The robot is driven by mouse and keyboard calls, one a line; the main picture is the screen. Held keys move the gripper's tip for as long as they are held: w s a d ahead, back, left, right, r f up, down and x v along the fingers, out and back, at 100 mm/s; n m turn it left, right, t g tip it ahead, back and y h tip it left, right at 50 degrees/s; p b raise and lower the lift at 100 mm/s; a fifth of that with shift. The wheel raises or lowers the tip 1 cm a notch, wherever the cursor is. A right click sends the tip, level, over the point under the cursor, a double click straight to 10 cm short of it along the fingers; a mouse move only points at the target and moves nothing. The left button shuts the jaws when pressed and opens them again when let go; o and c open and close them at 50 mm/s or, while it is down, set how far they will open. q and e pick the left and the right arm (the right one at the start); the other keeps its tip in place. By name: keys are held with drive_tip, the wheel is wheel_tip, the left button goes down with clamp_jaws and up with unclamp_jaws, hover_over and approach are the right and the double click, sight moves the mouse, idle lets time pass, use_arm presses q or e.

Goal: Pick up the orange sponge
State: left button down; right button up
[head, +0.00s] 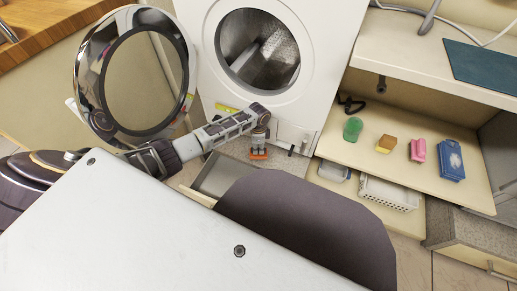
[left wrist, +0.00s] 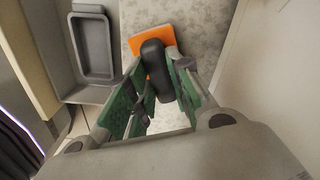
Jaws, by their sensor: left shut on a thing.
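My left gripper (head: 259,139) reaches down in front of the white washer, low near its base. Its fingers, green inside, also show in the left wrist view (left wrist: 157,82). They are shut on the dark rounded grip of the orange sponge (left wrist: 158,36). The flat orange part shows beyond the fingertips, over a pale speckled surface. In the head view the orange sponge (head: 258,155) shows as a small orange strip just under the gripper. I cannot tell whether it touches the surface below. My right gripper is not in view.
A shelf at right holds a green item (head: 352,129), a yellow-brown sponge (head: 385,144), a pink item (head: 417,150) and a blue item (head: 451,160). A white basket (head: 388,193) stands below. The washer (head: 287,105) stands close behind my gripper. A grey tray (left wrist: 93,46) lies beside it.

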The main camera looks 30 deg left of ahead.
use_arm(q)
wheel_tip(320, 180, up, 9)
drive_tip(key=p, duration=0.4)
wheel_tip(320, 180, up, 18)
drive_tip(key=p, duration=0.7)
drive_tip(key=shift+r+p, duration=0.25)
drive_tip(key=shift+p, duration=0.15)
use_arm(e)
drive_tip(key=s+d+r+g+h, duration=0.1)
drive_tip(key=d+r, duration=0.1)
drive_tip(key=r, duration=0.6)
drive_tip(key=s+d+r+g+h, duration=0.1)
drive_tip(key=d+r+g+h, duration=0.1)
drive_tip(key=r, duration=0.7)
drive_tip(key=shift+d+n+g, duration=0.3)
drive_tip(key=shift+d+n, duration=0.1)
use_arm(q)
drive_tip(key=shift+f, duration=0.1)
